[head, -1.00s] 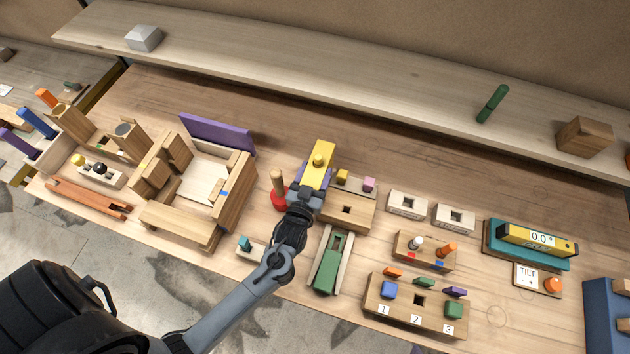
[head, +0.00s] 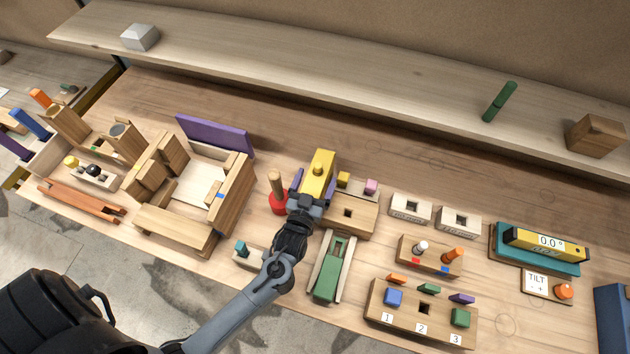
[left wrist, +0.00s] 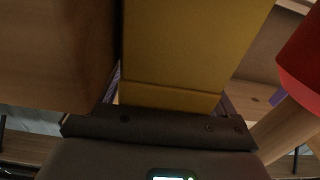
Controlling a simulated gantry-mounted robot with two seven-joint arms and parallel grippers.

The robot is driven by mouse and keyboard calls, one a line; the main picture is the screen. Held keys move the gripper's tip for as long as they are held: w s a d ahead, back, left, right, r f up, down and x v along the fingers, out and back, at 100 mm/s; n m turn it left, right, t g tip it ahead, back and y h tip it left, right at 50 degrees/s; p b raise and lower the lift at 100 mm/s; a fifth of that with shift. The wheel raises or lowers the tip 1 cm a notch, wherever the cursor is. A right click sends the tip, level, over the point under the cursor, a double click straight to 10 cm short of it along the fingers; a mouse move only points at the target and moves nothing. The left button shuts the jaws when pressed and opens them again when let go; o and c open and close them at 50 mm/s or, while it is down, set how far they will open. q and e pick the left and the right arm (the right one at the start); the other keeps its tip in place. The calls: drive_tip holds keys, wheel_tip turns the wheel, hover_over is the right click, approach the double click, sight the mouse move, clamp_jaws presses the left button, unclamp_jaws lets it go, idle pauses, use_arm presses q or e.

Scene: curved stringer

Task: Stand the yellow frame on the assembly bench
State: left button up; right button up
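The yellow frame (head: 318,178) is a yellow block-like piece with a small raised knob on top. In the head view it is in the middle of the assembly bench (head: 300,125), just left of a wooden block with a square hole. My left gripper (head: 313,190) has a finger on each side of it and is shut on it. In the left wrist view the yellow frame (left wrist: 190,50) fills the space between the fingers. Its underside is hidden, so I cannot tell whether it touches the bench. My right gripper is not in view.
A red-based wooden peg (head: 278,203) stands close on the left. The holed wooden block (head: 350,222), with yellow and pink cubes behind it, is close on the right. A green piece in a wooden channel (head: 328,272) lies in front. The bench behind is clear.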

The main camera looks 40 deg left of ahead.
use_arm(q)
drive_tip(key=shift+r, duration=0.1)
drive_tip(key=shift+s+r, duration=0.1)
drive_tip(key=shift+s, duration=0.05)
drive_tip(key=v, duration=0.5)
drive_tip(key=shift+s+d, duration=0.15)
drive_tip(key=shift+s, duration=0.15)
drive_tip(key=shift+v, duration=0.8)
